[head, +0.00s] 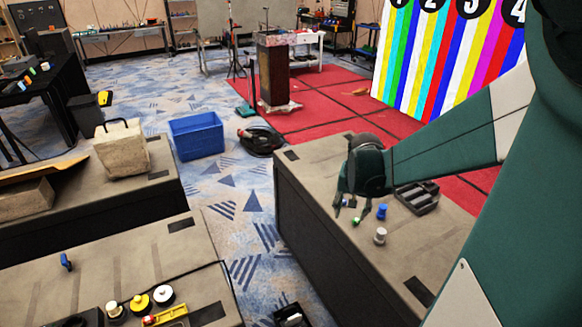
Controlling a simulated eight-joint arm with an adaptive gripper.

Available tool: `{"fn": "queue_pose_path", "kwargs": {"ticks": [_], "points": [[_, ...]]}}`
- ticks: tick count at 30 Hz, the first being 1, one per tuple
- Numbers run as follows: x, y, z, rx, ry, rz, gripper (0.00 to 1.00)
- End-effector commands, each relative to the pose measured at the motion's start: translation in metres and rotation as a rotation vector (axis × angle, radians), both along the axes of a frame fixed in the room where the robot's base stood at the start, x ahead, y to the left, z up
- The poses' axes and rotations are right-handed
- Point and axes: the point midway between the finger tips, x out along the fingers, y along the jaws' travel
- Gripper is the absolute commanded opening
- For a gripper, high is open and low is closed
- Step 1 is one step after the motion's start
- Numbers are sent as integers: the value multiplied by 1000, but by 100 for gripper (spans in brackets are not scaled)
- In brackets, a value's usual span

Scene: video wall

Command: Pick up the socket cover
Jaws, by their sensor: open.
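My gripper (349,213) hangs over the grey-topped case (330,257) at the right, pointing down with its fingers apart. It looks empty. Close by stand a small blue piece (382,211) and a pale grey, knob-like piece (380,236). A tiny green piece (356,222) shows right at the fingertips; I cannot tell whether it touches them. Which of these small pieces is the socket cover is too small to tell. My arm hides part of the case top.
A dark compartmented tray (418,197) lies just right of my gripper. Another case (110,270) at the lower left carries several small items and a cable. A blue bin (196,135) stands on the floor. The near part of the right case is mostly clear.

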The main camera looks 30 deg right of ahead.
Motion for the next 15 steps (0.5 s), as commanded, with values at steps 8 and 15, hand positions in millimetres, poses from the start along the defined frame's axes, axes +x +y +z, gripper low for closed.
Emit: {"fn": "queue_pose_path", "kwargs": {"ticks": [8,15], "points": [[-6,-56,-28,33,42,-129,42],[-19,-100,-57,61,77,-239,42]]}}
